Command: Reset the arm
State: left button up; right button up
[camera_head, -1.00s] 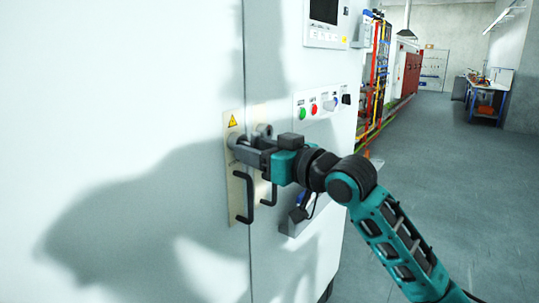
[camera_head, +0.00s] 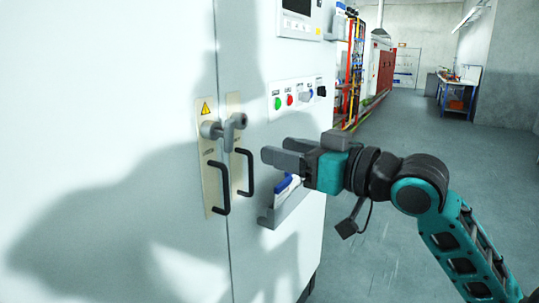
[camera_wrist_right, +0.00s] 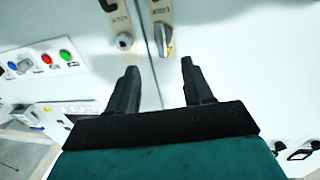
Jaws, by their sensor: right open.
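My right gripper (camera_head: 275,154) is open and empty, in front of the white cabinet, to the right of the door latch and apart from it. Its two dark fingers also show spread in the right wrist view (camera_wrist_right: 160,72). The latch handle also shows beyond the fingers in the wrist view (camera_wrist_right: 161,38). My left gripper is not in view.
Black pull handles (camera_head: 221,188) stick out below the latch. A control panel with coloured buttons (camera_head: 289,100) and a holder (camera_head: 284,207) with blue and white items are on the cabinet. Open grey floor (camera_head: 420,160) lies right, with a workbench (camera_head: 458,90) far back.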

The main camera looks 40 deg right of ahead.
notch_tip(320, 180, down, 28)
jog(key=w+m+g+h, duration=0.2)
jog(key=m+g+h, duration=0.1)
jog(key=s+a+f+n+g, duration=0.1)
jog(key=s+a+f, duration=0.4)
jog(key=a+f, duration=0.2)
jog(key=s+a+f+n+g, duration=0.1)
jog(key=s+a+f+g, duration=0.1)
jog(key=s+a+f, duration=0.4)
notch_tip(320, 180, down, 6)
jog(key=shift+s+a+r+n+g, duration=0.2)
jog(key=shift+a+n+g, duration=0.1)
jog(key=shift+a, duration=0.25)
jog(key=shift+c, duration=0.2)
